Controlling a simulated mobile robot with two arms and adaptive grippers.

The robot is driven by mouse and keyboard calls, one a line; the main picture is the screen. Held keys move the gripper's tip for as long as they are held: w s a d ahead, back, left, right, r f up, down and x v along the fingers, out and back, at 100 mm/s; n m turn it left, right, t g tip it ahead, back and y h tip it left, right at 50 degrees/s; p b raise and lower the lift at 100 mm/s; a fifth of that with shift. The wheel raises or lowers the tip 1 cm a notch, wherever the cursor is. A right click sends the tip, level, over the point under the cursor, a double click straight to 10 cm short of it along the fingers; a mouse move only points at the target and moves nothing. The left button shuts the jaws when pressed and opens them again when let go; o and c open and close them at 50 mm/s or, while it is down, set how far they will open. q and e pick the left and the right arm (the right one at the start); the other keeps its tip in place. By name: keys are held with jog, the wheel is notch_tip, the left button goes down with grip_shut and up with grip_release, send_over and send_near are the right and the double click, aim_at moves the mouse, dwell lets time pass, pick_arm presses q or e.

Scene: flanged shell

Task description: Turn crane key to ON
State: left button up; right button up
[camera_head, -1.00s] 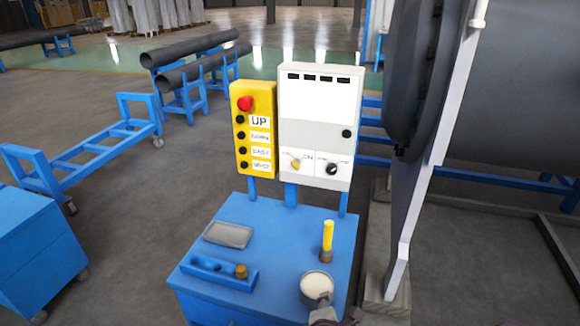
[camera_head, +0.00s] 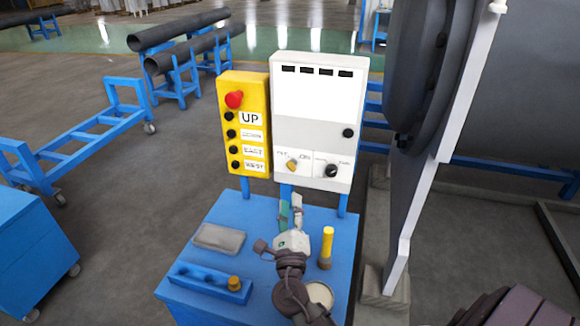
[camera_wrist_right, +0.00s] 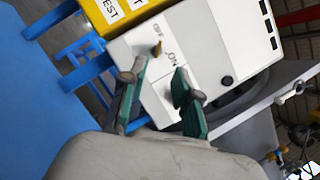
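The crane key (camera_head: 292,165) is a small yellow knob low on the white control panel (camera_head: 310,105), with OFF printed at its upper left and ON at its upper right. In the right wrist view the key (camera_wrist_right: 157,49) appears to point toward the OFF side. My right gripper (camera_head: 291,203) is below the panel, its fingers pointing up toward the key. In the right wrist view its green-and-grey fingers (camera_wrist_right: 158,88) are spread, with nothing between them and a gap to the key. My left gripper is not in view.
A black knob (camera_head: 331,171) sits right of the key. A yellow button box (camera_head: 246,165) with a red button adjoins the panel. The blue cart top (camera_head: 225,215) carries a grey tray (camera_head: 218,238), a blue holder (camera_head: 208,281) and a yellow-handled tool (camera_head: 327,246). A large flanged shell (camera_head: 440,90) stands right.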

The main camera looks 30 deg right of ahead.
aim_at(290, 169)
jog(key=p+x, duration=0.2)
jog(key=x, duration=0.8)
jog(key=shift+w+d+f, duration=0.1)
jog(key=shift+w+d, duration=0.25)
jog(key=shift+w, duration=0.1)
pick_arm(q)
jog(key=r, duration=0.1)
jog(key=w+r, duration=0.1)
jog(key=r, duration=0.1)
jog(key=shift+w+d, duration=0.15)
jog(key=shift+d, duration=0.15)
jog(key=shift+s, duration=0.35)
pick_arm(e)
grip_shut()
